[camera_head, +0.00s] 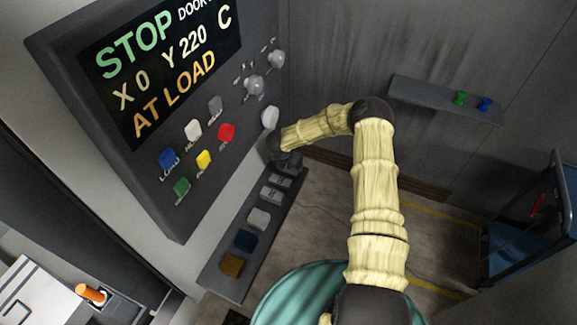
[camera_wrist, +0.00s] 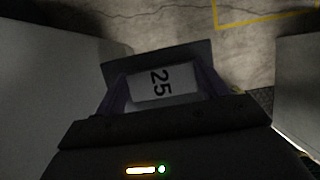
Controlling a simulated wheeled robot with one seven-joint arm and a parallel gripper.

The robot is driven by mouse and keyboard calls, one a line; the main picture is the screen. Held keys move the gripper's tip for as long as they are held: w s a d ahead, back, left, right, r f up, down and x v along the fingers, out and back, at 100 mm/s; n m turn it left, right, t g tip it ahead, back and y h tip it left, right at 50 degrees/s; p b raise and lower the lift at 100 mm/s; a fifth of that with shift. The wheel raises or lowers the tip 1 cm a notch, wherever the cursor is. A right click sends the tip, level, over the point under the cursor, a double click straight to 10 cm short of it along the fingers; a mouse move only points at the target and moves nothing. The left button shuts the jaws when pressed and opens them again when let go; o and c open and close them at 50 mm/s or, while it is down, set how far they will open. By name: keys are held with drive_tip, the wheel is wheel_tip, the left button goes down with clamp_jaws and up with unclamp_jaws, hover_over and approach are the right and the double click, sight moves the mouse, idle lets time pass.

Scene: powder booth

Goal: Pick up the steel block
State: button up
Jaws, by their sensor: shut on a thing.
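My gripper (camera_head: 288,163) is at the far end of the narrow dark shelf (camera_head: 212,280) below the control panel. In the head view my gripper and wrist hide the held block. I cannot tell whether it touches the shelf.
The control panel (camera_head: 160,190) with buttons and knobs stands close on the left. A wall shelf (camera_head: 425,96) and a blue cart (camera_head: 525,235) are right.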

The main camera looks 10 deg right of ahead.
drive_tip(key=shift+r, duration=0.2)
drive_tip(key=shift+w+r+b, duration=0.1)
drive_tip(key=shift+r+b, duration=0.15)
drive_tip(key=shift+b, duration=0.3)
drive_tip(key=shift+d+r+b, duration=0.2)
drive_tip(key=shift+d+b, duration=0.1)
drive_tip(key=shift+b, duration=0.1)
drive_tip(key=s+d+b, duration=0.7)
drive_tip(key=s+d, duration=0.3)
drive_tip(key=d, duration=0.4)
drive_tip(key=shift+s+r, duration=0.15)
drive_tip(key=shift+s, duration=0.2)
idle(0.4)
